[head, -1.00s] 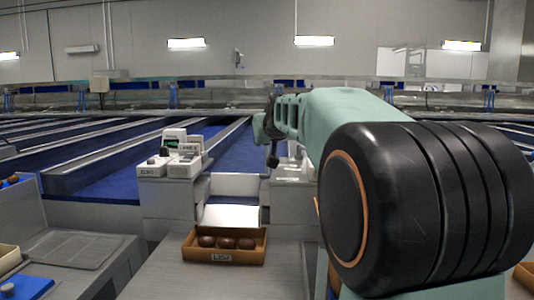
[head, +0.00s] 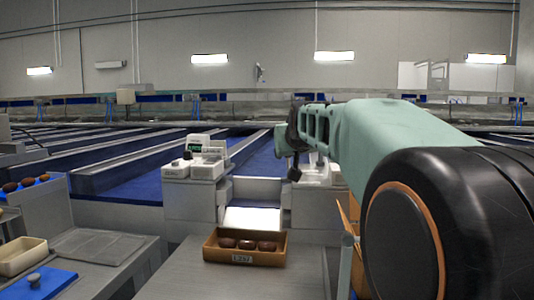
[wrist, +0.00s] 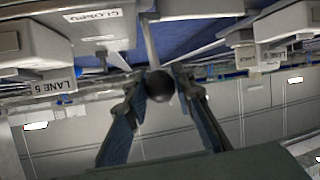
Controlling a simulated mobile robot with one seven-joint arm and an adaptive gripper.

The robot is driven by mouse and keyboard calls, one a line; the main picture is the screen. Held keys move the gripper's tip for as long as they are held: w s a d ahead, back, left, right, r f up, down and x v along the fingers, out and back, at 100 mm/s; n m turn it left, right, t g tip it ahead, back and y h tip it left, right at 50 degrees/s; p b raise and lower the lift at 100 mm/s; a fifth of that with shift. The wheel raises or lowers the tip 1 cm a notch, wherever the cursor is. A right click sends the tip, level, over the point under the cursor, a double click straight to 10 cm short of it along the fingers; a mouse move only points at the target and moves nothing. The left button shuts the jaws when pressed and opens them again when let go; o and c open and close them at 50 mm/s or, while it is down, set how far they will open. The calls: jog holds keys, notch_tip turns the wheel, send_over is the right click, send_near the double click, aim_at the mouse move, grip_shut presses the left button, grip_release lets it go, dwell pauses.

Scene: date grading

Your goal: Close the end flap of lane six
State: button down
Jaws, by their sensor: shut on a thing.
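My gripper (wrist: 160,78) is shut on a dark round knob (wrist: 160,88) at the end of a thin rod in the wrist view. In the head view my gripper (head: 291,146) reaches out over the lane ends, seen from behind, and its fingertips are hard to make out. A "LANE 5" label (wrist: 55,86) shows to the left of the knob in the wrist view.
A brown tray (head: 214,256) with several dates stands below a white chute plate (head: 252,219). A grey unit with a scale-like device (head: 195,168) stands left of it. A beige bin (head: 25,258) and a blue board (head: 38,283) lie at the lower left.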

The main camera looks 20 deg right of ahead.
jog(key=shift+a+f, duration=0.1)
jog(key=shift+f, duration=0.05)
jog(key=c, duration=1.6)
grip_release()
jog(key=shift+r, duration=5.1)
